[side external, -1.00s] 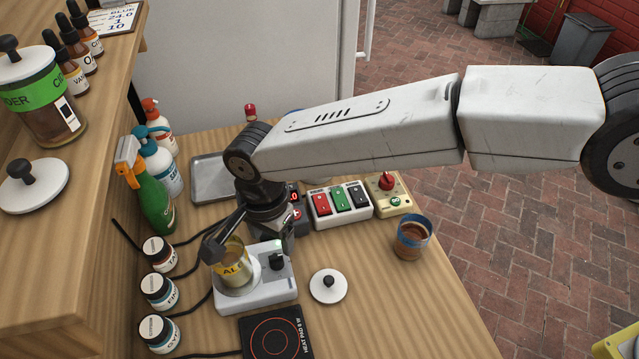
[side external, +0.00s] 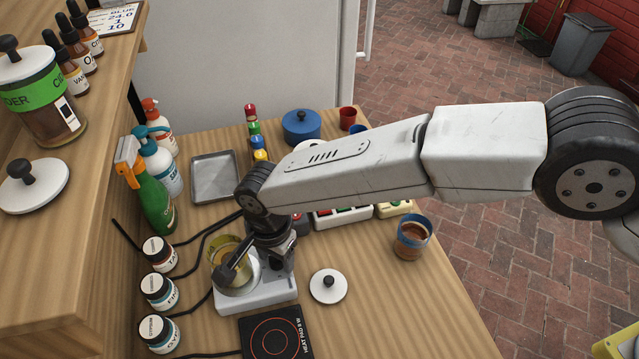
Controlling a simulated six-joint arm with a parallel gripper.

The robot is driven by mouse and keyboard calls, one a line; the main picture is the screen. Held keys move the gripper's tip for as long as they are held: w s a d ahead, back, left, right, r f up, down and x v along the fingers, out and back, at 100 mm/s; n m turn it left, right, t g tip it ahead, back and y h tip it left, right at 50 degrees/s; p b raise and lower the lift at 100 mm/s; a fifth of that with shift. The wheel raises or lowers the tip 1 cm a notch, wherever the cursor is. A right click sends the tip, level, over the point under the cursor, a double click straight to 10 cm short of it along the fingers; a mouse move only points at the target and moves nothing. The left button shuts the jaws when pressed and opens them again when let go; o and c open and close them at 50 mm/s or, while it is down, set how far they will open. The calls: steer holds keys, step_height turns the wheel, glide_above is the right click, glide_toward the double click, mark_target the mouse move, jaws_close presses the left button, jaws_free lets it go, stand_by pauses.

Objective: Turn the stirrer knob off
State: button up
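The stirrer (side external: 262,298) is a white box at the front left of the table, with a yellowish metal tin (side external: 222,252) on its plate. My gripper (side external: 256,268) is low over the stirrer, pointing down, with its fingers apart. One dark finger crosses in front of the tin; the other is at the stirrer's right side, where the black knob sits. The knob is largely hidden by or merged with that dark finger, so I cannot tell its setting or whether the finger touches it.
A white lid (side external: 328,286) lies right of the stirrer, and a black heat pad (side external: 275,338) is in front. Labelled jars (side external: 158,290) and cables are on the left. A cup (side external: 412,238) stands at the right edge. My arm partly covers the switch box (side external: 340,218).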

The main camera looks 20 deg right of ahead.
jaws_close()
steer(key=shift+n, duration=0.4)
steer(key=n, duration=0.9)
steer(key=shift+r+n, duration=0.1)
steer(key=shift+n, duration=0.2)
steer(key=n, duration=0.4)
steer(key=shift+n, duration=0.3)
steer(key=n, duration=0.4)
steer(key=shift+n, duration=0.4)
